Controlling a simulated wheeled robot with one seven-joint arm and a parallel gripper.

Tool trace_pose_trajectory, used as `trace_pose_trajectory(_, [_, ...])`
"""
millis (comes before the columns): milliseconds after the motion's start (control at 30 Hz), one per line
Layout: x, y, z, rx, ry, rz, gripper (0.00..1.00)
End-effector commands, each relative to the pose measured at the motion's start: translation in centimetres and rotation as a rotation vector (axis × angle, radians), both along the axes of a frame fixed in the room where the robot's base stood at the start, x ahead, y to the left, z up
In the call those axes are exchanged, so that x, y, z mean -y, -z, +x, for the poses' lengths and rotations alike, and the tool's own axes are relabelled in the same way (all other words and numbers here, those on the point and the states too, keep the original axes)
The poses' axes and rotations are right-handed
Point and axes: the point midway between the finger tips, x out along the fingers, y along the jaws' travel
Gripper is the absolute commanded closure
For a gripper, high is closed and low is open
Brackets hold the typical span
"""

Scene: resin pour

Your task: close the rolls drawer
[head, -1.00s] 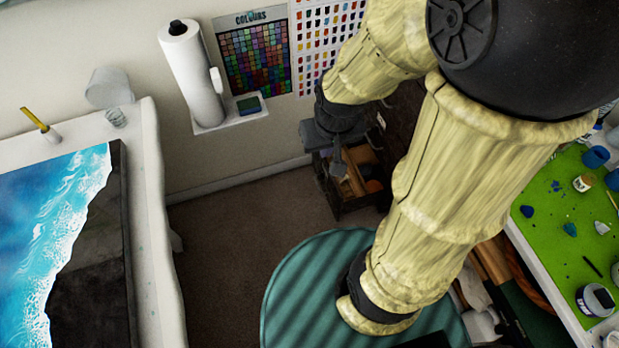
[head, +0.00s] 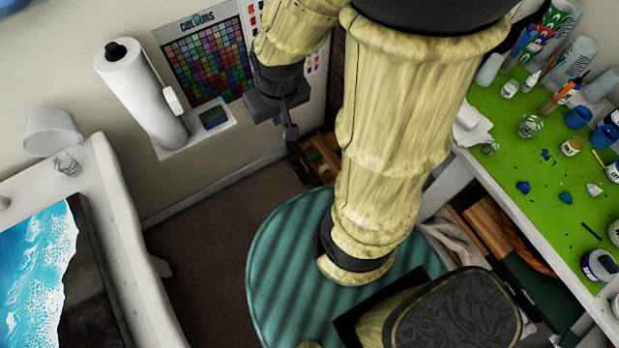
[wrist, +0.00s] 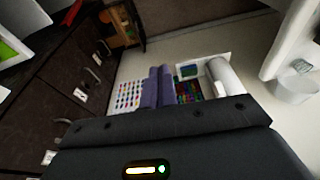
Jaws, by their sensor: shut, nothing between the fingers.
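The rolls drawer (head: 303,164) is at the foot of the dark cabinet in the head view, partly behind my arm. It stands open, with wooden and brown contents showing inside. It also shows in the wrist view (wrist: 136,34), pulled out low near the floor. My gripper (head: 291,133) is shut and empty, pointing down just above and left of the drawer in the head view. I cannot tell whether it touches the drawer.
The dark cabinet (wrist: 60,90) has other fronts with handles and labels. A round teal striped stool (head: 285,265) stands near the drawer. A green-topped worktable (head: 550,175) with paints is at right, a white table (head: 112,215) at left.

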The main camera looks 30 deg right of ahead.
Motion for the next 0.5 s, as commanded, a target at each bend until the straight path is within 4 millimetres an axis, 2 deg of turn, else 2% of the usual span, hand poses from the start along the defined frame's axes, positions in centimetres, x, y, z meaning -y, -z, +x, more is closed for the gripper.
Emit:
trace_pose_trajectory(333, [0.0,0.3,0.0,-0.003,-0.003,-0.001,1.00])
trace_pose_trajectory(433, [0.0,1.5,0.2,-0.018,-0.017,-0.007,1.00])
trace_pose_trajectory(500, [-0.1,3.1,0.5,-0.041,-0.037,-0.016,1.00])
